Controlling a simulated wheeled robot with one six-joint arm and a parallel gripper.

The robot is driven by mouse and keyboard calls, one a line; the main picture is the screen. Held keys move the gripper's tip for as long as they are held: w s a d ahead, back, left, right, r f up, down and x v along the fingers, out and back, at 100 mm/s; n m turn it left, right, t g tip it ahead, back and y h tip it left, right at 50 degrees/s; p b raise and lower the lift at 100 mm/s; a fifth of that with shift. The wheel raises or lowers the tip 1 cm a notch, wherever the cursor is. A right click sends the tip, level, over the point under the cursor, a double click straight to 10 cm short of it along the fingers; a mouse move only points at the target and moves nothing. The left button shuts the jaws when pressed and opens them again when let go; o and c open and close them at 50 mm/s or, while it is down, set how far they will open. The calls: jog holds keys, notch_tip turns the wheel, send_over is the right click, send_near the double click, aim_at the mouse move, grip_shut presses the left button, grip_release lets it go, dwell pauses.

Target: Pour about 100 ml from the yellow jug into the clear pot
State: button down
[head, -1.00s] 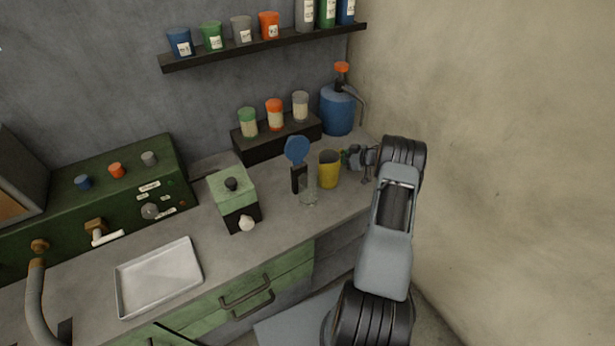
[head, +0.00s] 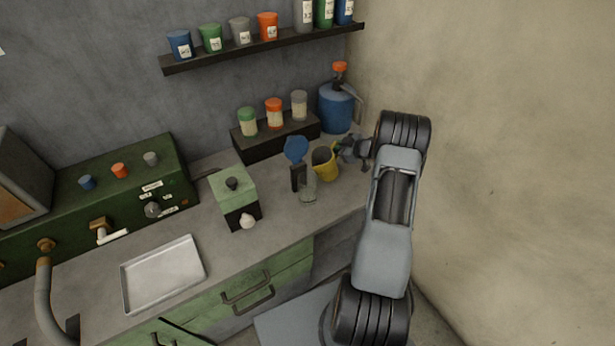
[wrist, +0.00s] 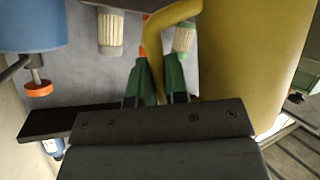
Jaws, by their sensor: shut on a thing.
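The yellow jug (head: 324,165) is held by my gripper (head: 346,152) at the right of the counter in the head view. It tilts to the left, with its mouth toward the clear pot (head: 308,190). In the wrist view the jug's yellow wall (wrist: 240,60) fills the upper right, and green fingers (wrist: 156,82) close on its handle (wrist: 156,50). The clear pot stands on the counter just left of and below the jug. I cannot tell whether any liquid is in the pot.
A blue round paddle on a dark stand (head: 296,150) is behind the pot. A green grinder-like box (head: 235,198) stands to the left, and a metal tray (head: 163,273) lies further left. A blue pump bottle (head: 336,108) and a dark riser with jars (head: 277,138) are behind.

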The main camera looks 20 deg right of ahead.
jog(key=shift+n+h, duration=0.3)
jog(key=shift+n, duration=0.2)
jog(key=r+p, duration=0.1)
jog(key=r, duration=0.2)
jog(key=a+r+p, duration=0.1)
jog(key=r, duration=0.2)
jog(key=r+p, duration=0.1)
jog(key=r, duration=0.2)
jog(key=shift+s+a+r+p, duration=0.15)
jog(key=shift+s+r+p, duration=0.1)
jog(key=shift+p, duration=0.1)
jog(key=shift+s+a+r+n+t+h, duration=0.25)
jog(key=shift+a+r+n+h, duration=0.1)
jog(key=shift+a+r, duration=0.25)
jog(key=shift+s+a+r+n+t+h, duration=0.25)
jog(key=shift+a+r+n, duration=0.15)
jog(key=shift+r, duration=0.25)
jog(key=a+n+b, duration=0.1)
jog(key=r+n+t+h+b, duration=0.1)
jog(key=b, duration=0.1)
jog(key=shift+s+a, duration=0.35)
jog(key=shift+a+r+n+h+b, duration=0.25)
jog(key=shift+n+h+b, duration=0.1)
jog(key=shift+b, duration=0.2)
jog(key=shift+s+a+b, duration=0.1)
jog(key=shift+s+b, duration=0.05)
jog(key=shift+b, duration=0.4)
jog(key=shift+s+a+r+n+t+h+b, duration=0.25)
jog(key=shift+a+r+n+t+h+b, duration=0.4)
jog(key=shift+b, duration=0.9)
